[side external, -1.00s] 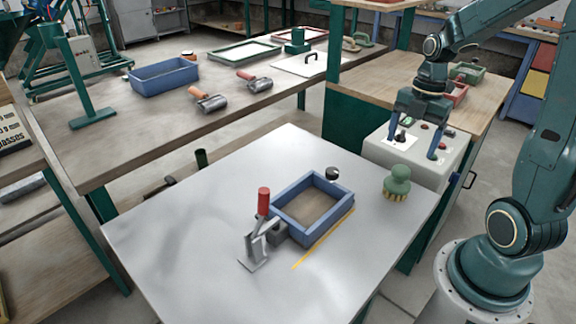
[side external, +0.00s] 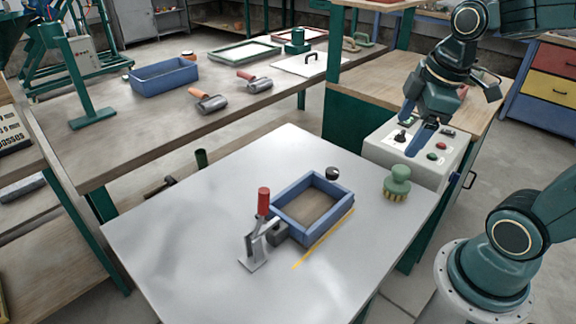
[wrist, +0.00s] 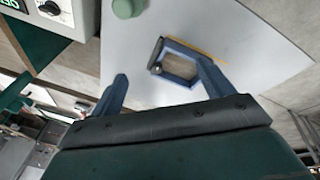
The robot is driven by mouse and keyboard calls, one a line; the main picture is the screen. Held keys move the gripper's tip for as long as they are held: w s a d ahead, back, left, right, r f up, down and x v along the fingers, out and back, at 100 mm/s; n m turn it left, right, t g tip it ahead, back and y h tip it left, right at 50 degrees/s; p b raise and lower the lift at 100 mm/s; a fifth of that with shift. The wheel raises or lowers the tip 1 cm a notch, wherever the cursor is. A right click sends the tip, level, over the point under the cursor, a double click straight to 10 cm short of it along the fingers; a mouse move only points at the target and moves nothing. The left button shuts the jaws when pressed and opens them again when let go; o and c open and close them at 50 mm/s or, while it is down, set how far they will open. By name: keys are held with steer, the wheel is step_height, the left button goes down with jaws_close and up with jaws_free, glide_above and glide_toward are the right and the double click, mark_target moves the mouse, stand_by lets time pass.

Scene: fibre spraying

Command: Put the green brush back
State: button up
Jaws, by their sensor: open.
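The green brush (side external: 397,182) stands upright on the right corner of the light grey table (side external: 200,240), bristles down. In the wrist view the brush (wrist: 128,8) shows only partly, at the top edge, outside the space between the fingers. My gripper (side external: 413,130) is open and empty above the grey control box (side external: 445,158), up and to the right of the brush. Its two blue fingers (wrist: 162,80) spread wide in the wrist view. My gripper does not touch the brush.
A blue frame (side external: 312,205) lies mid-table, with a red-handled clamp (side external: 262,225) at its near left and a dark round knob (side external: 332,173) at its far corner. The control box has several buttons. The table's left part is clear. Rollers (side external: 210,103) lie on the bench behind.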

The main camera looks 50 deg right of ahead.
steer(key=s+a+r+m+t, duration=0.2)
steer(key=s+a+m, duration=0.2)
steer(key=m, duration=0.3)
steer(key=shift+s+a+r+t, duration=0.3)
steer(key=shift+s+a+r, duration=0.1)
steer(key=shift+a, duration=0.1)
stand_by(0.4)
